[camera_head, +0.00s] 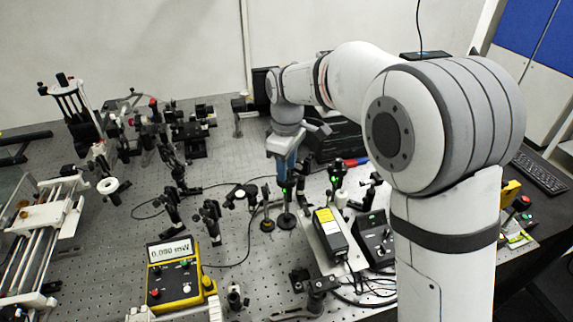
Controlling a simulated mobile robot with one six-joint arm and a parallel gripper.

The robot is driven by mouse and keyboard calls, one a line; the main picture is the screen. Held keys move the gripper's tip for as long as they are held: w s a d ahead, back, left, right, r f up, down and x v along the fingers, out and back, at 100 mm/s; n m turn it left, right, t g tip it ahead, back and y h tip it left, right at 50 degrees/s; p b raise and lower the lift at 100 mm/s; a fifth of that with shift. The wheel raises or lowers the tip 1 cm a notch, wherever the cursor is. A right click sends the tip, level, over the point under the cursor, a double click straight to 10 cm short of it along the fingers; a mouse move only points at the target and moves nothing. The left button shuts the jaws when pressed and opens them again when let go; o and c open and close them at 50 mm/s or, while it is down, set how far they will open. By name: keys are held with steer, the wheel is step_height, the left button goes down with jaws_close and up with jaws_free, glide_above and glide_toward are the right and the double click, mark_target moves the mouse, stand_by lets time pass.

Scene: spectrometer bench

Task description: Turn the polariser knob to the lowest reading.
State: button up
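My gripper (285,178) points down over the optical bench, its blue body above a dark post-mounted part with a round base (287,220). The fingertips are small and dark here, so I cannot tell whether they are open or touch anything. I cannot make out the polariser knob clearly; the gripper may hide it. A yellow power meter (160,279) stands at the lower left of the bench. Its display (170,250) appears to read 0.090 mW.
The perforated bench (110,240) carries several optical mounts (210,215) left of the gripper. A black and yellow box (331,233) and a black control box (374,238) stand to the right. A white rail assembly (40,240) is at the far left. My arm hides much of the right side.

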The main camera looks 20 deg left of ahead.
mark_target(288, 170)
steer(key=shift+r+b, duration=0.45)
steer(key=shift+r, duration=3.45)
steer(key=shift+d, duration=0.2)
steer(key=s+d+r+m+t, duration=0.1)
steer(key=s+d+m, duration=0.3)
steer(key=d, duration=0.6)
steer(key=s+d+m+t, duration=0.1)
steer(key=s+d+m, duration=0.25)
steer(key=d, duration=0.55)
steer(key=shift+s+d+f+m+t, duration=0.25)
steer(key=shift+s+d+f+m, duration=1)
steer(key=shift+s+d, duration=0.8)
steer(key=shift+s+d+f+m+t, duration=0.2)
steer(key=shift+s+d+f+m, duration=0.6)
steer(key=shift+s+d+m, duration=1.15)
steer(key=shift+s+d+f+m+t, duration=0.25)
steer(key=shift+s+d+f+m, duration=0.75)
steer(key=shift+s+d, duration=1.05)
steer(key=shift+s+a, duration=0.4)
